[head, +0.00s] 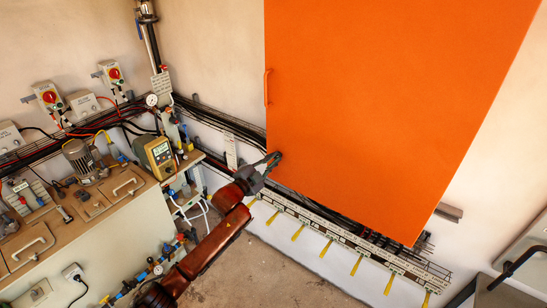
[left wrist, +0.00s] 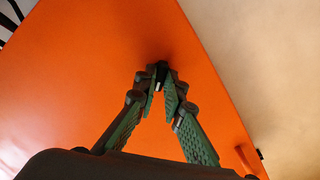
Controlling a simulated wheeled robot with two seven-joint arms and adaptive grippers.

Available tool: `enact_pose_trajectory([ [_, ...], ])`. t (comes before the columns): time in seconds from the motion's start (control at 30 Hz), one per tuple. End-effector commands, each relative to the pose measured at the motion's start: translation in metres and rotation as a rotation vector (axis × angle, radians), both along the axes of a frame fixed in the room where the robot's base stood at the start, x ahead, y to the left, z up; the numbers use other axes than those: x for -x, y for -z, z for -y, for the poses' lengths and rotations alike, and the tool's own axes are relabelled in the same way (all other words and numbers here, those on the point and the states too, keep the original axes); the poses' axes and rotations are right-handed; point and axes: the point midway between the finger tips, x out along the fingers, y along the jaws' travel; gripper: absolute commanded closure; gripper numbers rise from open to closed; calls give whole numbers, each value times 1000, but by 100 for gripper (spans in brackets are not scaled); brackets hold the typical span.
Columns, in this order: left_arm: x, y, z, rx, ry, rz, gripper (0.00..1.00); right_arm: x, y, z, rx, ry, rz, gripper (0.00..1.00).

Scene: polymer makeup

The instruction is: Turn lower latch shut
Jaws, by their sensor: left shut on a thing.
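The lower latch is a small dark piece (left wrist: 160,68) on the face of the large orange cabinet door (head: 385,105). In the head view it sits near the door's lower left corner and is mostly hidden by my fingers. My left gripper (head: 274,160) reaches up to it from below left. In the left wrist view the green padded fingers (left wrist: 162,88) come together at their tips, shut on the latch. The latch's turn angle is hard to tell. My right gripper is not in view.
An orange handle (head: 267,88) stands out at the door's left edge. A bench with a yellow meter (head: 159,152), gauges and a motor stands to the left. A rail with several yellow-handled parts (head: 327,248) runs along the wall below the door. Floor below is clear.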

Motion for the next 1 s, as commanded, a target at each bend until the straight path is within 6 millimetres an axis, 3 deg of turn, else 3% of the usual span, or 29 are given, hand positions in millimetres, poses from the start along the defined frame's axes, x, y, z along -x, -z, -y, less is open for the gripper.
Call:
enact_pose_trajectory([
  [0.6,0,0,0,465,-2,-340,100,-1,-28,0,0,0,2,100],
  [1.0,0,1,0,662,-2,-484,100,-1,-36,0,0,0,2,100],
])
